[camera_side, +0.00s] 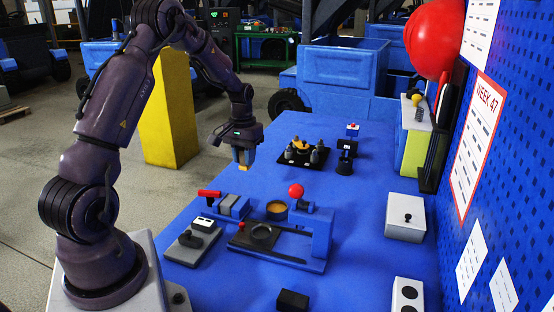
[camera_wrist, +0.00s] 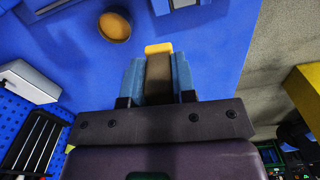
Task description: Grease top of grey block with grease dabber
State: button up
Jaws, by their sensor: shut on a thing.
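My gripper (camera_side: 243,158) is shut on the grease dabber, high above the blue table's left edge. In the wrist view, the dabber (camera_wrist: 158,75) is a dark brown bar with a yellow tip between the blue fingers (camera_wrist: 158,80). Its yellow tip also shows under the fingers in the side view. A grey block (camera_side: 229,204) sits in a blue fixture with a red handle, below and in front of my gripper. A round tin of orange-brown grease (camera_side: 277,207) stands to the right of the block. The tin also shows in the wrist view (camera_wrist: 114,26).
A blue fixture with a red ball knob (camera_side: 295,190) stands beside the tin. A black tray (camera_side: 302,152) with several small items is farther back. A grey box with a knob (camera_side: 405,217) stands at the right. The table between tray and fixtures is clear.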

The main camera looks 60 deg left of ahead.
jog(key=shift+n, duration=0.5)
jog(key=shift+s+a+f, duration=0.4)
jog(key=shift+a+f, duration=0.15)
jog(key=shift+f, duration=0.75)
jog(key=shift+s+a+f, duration=0.35)
jog(key=shift+a+f, duration=0.15)
jog(key=shift+f, duration=0.8)
jog(key=shift+s+a+f, duration=0.4)
jog(key=shift+a+f, duration=0.15)
jog(key=shift+f, duration=0.75)
jog(key=shift+s+d+f, duration=0.25)
jog(key=shift+f, duration=0.35)
jog(key=shift+s+d, duration=2.4)
jog(key=shift+w+a, duration=2.7)
notch_tip(320, 180, up, 8)
